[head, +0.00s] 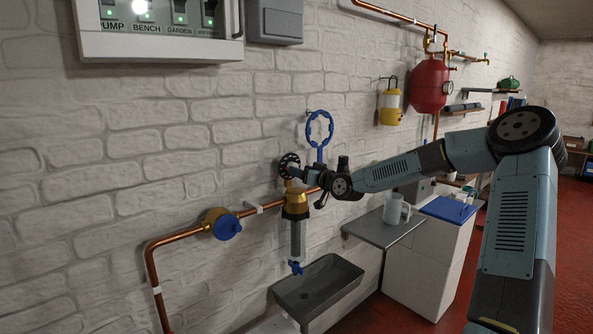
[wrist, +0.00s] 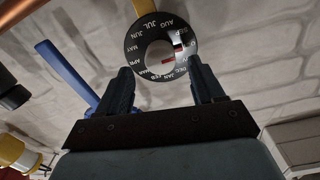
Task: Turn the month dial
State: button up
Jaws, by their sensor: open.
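The month dial (wrist: 136,44) is a black ring with white month names around a pale centre that carries a red mark. In the head view the dial (head: 285,160) sits on top of the brass and clear filter unit on the wall pipe. JUL and AUG are near the top in the wrist view, and JAN and FEB near the bottom. My gripper (wrist: 160,70) is open, its two fingertips at either side of the dial's lower part. I cannot tell whether they touch it. In the head view my gripper (head: 298,174) is right beside the dial.
A blue ring-headed wrench (head: 320,140) hangs on the wall just behind my wrist. The copper pipe (head: 185,237) with a blue-knobbed valve (head: 226,227) runs left. A grey basin (head: 318,290) is below. A shelf (head: 385,231) with a white jug (head: 393,210) is right.

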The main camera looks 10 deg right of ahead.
jog(key=shift+x, duration=1.7)
jog(key=c, duration=1.1)
